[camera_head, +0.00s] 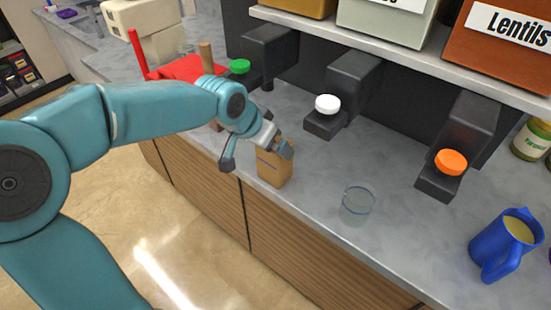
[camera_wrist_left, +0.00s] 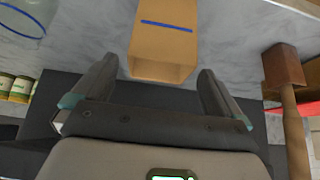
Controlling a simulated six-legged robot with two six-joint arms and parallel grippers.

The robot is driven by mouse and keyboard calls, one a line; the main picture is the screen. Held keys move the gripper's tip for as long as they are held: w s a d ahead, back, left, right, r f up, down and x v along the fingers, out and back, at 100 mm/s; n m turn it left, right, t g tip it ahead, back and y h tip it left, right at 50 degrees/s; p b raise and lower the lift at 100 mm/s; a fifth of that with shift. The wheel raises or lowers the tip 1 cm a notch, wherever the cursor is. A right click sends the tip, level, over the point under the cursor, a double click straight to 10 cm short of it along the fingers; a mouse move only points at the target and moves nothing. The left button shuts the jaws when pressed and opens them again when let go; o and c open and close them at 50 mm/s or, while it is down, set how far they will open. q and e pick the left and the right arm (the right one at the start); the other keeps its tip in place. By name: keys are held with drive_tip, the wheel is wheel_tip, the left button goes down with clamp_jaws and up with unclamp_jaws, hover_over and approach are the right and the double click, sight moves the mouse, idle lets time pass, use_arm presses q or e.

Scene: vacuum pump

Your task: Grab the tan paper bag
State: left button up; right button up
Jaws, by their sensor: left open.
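The tan paper bag (camera_head: 273,169) stands upright on the grey counter near its front edge. It has a blue stripe and an open top. In the left wrist view the bag (camera_wrist_left: 164,42) is just ahead of the jaws, about centred between them. My left gripper (camera_head: 257,157) is open beside and above the bag in the head view. In the left wrist view the two fingers (camera_wrist_left: 154,90) stand apart on either side of the bag's near end. I cannot tell whether a finger touches it. My right gripper is in neither view.
A clear glass (camera_head: 357,205) stands right of the bag, and a blue pitcher (camera_head: 506,246) farther right. Dispensers with green (camera_head: 240,66), white (camera_head: 327,104) and orange (camera_head: 451,162) knobs line the back. A wooden handle (camera_wrist_left: 283,75) is close to the right in the wrist view.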

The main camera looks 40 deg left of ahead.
use_arm(q)
drive_tip(key=x, duration=0.6)
drive_tip(key=shift+w+f+p, duration=0.1)
drive_tip(key=shift+f+p, duration=0.15)
drive_tip(key=shift+p, duration=0.1)
drive_tip(key=shift+r, duration=0.15)
drive_tip(key=c, duration=0.9)
